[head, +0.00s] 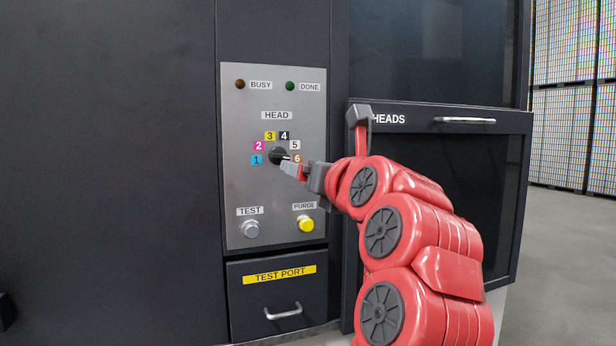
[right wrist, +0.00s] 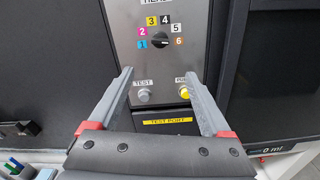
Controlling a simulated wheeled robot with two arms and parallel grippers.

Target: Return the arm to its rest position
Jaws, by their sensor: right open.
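My right arm is red and reaches in from the lower right of the head view, in front of the control panel (head: 240,190). Its gripper (head: 291,168) overlaps the lower right of the black HEAD knob (head: 279,155). In the right wrist view the gripper (right wrist: 158,78) is open, with nothing between its fingers. The knob (right wrist: 160,41) shows beyond the fingertips, apart from them. Its light mark points right, towards label 6 (head: 297,158). My left gripper is not in view.
The panel has a grey TEST button (head: 251,229) and a yellow PURGE button (head: 306,224). The TEST PORT drawer (head: 254,309) below is shut. The HEADS door (head: 490,150) stands behind my arm on the right. Open floor (head: 565,260) lies at the far right.

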